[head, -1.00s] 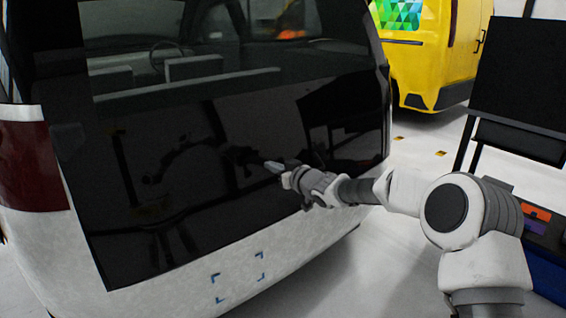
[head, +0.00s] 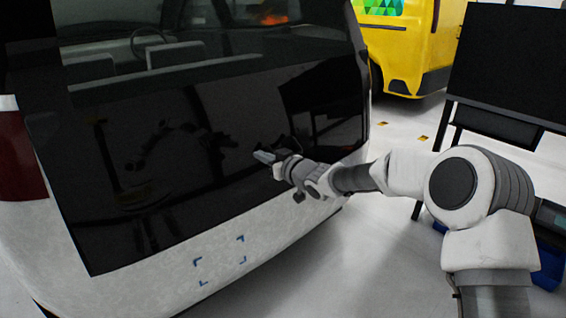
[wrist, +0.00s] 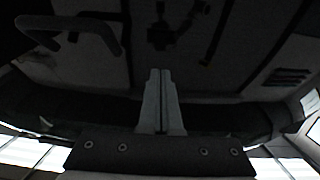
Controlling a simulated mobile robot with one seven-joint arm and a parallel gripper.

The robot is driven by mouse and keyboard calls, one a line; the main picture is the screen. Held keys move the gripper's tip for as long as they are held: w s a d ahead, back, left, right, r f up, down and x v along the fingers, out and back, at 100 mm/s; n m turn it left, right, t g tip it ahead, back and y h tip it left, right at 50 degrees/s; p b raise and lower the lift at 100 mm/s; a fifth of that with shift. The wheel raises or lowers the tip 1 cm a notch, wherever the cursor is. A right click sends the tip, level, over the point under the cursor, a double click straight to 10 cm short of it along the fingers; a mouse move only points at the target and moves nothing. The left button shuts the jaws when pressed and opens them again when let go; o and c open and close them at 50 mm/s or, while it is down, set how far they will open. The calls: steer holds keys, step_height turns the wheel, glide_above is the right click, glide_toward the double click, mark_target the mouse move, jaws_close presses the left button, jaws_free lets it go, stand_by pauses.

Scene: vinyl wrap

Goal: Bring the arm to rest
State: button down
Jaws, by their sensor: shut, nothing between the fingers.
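My gripper (head: 264,157) is at the end of my arm, which reaches in from the right in the head view. It is in front of the dark rear panel (head: 110,190) of a white vehicle, and the panel mirrors my arm. The fingers point toward the panel; I cannot tell the exact gap. In the wrist view the two fingers (wrist: 160,85) lie side by side, closed with nothing between them. Dark, dim shapes fill most of the wrist view behind them.
Four blue corner marks (head: 220,262) sit on the white lower body of the vehicle (head: 130,285). A yellow van (head: 410,50) stands at the back. A black board on a stand (head: 510,60) is at the right, with a blue bin (head: 548,278) low down.

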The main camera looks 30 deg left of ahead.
steer(key=s+d+r+m+t+h+p, duration=0.1)
steer(key=s+d+r+m+h, duration=0.2)
steer(key=d, duration=1)
steer(key=s+d+r+m+t+h, duration=0.15)
steer(key=d+r+h, duration=0.35)
steer(key=d, duration=0.8)
steer(key=s+d+r+m+t+h+p, duration=0.1)
steer(key=s+d+r+m+h, duration=0.3)
steer(key=d, duration=0.9)
steer(key=s+d+f+m+g+h, duration=0.2)
steer(key=s+d, duration=0.5)
steer(key=s, duration=0.5)
steer(key=s+d+f+m+g+h, duration=0.1)
steer(key=s+d+f+m+g, duration=0.15)
steer(key=s+d, duration=0.65)
steer(key=s+a+r+p, duration=0.1)
steer(key=r+p, duration=0.9)
steer(key=s+a+r+p, duration=0.1)
steer(key=s+r+p, duration=0.1)
steer(key=r+p, duration=0.8)
steer(key=shift+a+r+p, duration=0.15)
steer(key=shift+r+p, duration=0.15)
steer(key=shift+r, duration=0.25)
